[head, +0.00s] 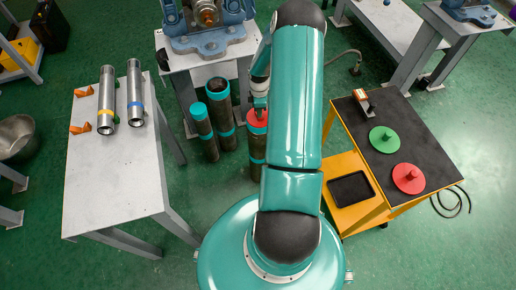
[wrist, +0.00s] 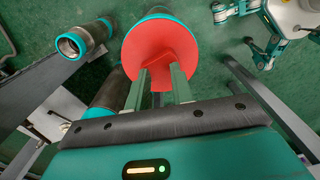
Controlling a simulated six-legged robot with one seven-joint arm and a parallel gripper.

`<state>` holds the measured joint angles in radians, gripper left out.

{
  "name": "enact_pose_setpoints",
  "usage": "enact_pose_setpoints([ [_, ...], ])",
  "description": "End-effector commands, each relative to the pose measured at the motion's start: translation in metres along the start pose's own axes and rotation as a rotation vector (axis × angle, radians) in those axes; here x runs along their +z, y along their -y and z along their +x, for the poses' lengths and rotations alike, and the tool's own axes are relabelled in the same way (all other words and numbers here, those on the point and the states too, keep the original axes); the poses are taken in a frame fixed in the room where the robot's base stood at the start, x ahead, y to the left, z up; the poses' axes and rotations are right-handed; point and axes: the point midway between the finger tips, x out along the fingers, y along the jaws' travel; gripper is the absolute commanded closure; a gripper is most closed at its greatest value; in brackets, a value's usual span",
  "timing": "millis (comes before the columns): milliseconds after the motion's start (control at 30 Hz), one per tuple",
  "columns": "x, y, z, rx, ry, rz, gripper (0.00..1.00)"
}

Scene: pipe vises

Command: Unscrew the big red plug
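A red plug (head: 257,119) sits on top of an upright dark pipe with a teal band in the head view, partly hidden by my arm. In the wrist view its round red disc (wrist: 160,45) faces me, with a narrow handle standing toward my gripper. My gripper (wrist: 160,72) has one green finger on each side of this handle, and the fingertips appear to touch it. The gripper looks shut on the handle. In the head view my gripper is mostly hidden behind my arm. Another red plug (head: 408,178) lies on the cart's black top.
Two dark pipes (head: 219,102) with teal bands stand close left of the plugged pipe. A green plug (head: 384,139) and a small orange-and-metal item (head: 362,99) are on the orange cart (head: 345,163) at right. A grey table (head: 112,180) with two metal tubes is at left. A blue vise (head: 207,37) stands behind.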

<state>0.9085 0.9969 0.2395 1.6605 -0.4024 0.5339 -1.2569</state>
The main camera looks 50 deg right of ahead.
Motion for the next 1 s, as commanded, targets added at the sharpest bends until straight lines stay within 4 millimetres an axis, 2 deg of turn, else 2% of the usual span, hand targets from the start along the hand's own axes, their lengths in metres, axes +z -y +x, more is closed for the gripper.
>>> enact_pose_setpoints([
  [167, 0.000, -0.001, -0.024, 0.005, 0.000, 0.001, 0.77],
  [600, 0.000, -0.001, -0.116, 0.005, 0.000, 0.000, 0.77],
  [800, 0.000, 0.000, -0.135, 0.002, 0.000, -0.001, 0.77],
  [1000, 0.000, 0.000, -0.136, 0.000, 0.000, -0.001, 0.77],
])
